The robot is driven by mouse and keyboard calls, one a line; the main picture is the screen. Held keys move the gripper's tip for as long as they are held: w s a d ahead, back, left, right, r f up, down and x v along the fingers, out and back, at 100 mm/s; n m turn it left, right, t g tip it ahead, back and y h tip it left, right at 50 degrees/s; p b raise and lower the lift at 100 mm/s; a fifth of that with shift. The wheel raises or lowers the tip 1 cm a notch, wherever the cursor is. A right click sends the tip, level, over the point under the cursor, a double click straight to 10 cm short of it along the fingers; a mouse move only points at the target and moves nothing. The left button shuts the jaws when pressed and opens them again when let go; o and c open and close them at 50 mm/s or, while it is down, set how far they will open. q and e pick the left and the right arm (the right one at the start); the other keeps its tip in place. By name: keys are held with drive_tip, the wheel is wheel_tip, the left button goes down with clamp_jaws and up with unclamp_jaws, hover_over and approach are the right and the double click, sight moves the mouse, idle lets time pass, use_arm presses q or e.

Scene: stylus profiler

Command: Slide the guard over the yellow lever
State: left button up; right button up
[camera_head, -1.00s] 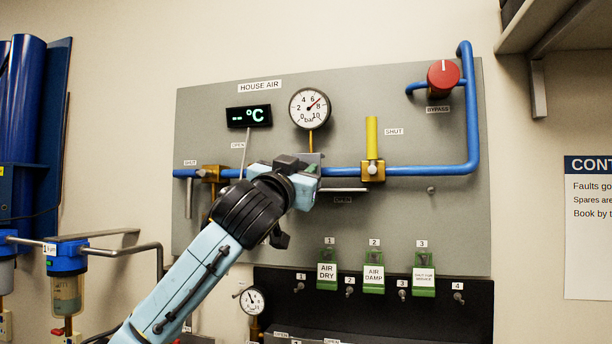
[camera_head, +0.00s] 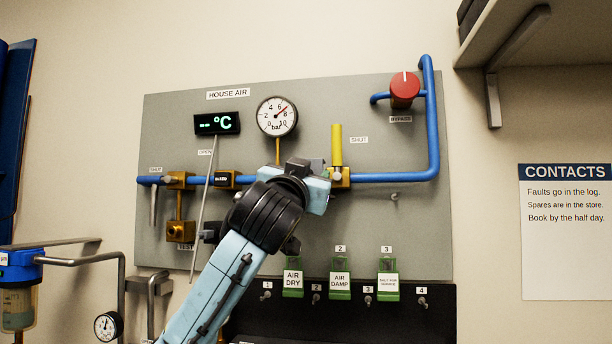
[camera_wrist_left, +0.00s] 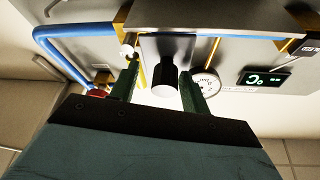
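The guard seems to be the grey piece (camera_head: 316,165) on the pipe just left of that valve. In the left wrist view it is a grey block (camera_wrist_left: 168,46) with a dark, pale-ended knob (camera_wrist_left: 165,85). My left gripper (camera_head: 322,190) is at the guard. Its fingers (camera_wrist_left: 160,78) stand apart around the knob, with a gap on one side. My arm hides the guard's lower part. My right gripper is out of view.
A round gauge (camera_head: 277,116) and a °C display (camera_head: 217,123) are above the pipe. The red bypass knob (camera_head: 405,90) is at upper right. A BLEED valve (camera_head: 228,180) is left of my gripper. Green-tagged holders (camera_head: 340,285) are below.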

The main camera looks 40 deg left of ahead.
use_arm(q)
drive_tip(key=shift+s+a, duration=0.1)
drive_tip(key=shift+s+f, duration=0.2)
drive_tip(key=shift+s, duration=0.05)
drive_tip(key=b+v, duration=0.5)
drive_tip(key=v, duration=0.7)
drive_tip(key=shift+s+d, duration=0.25)
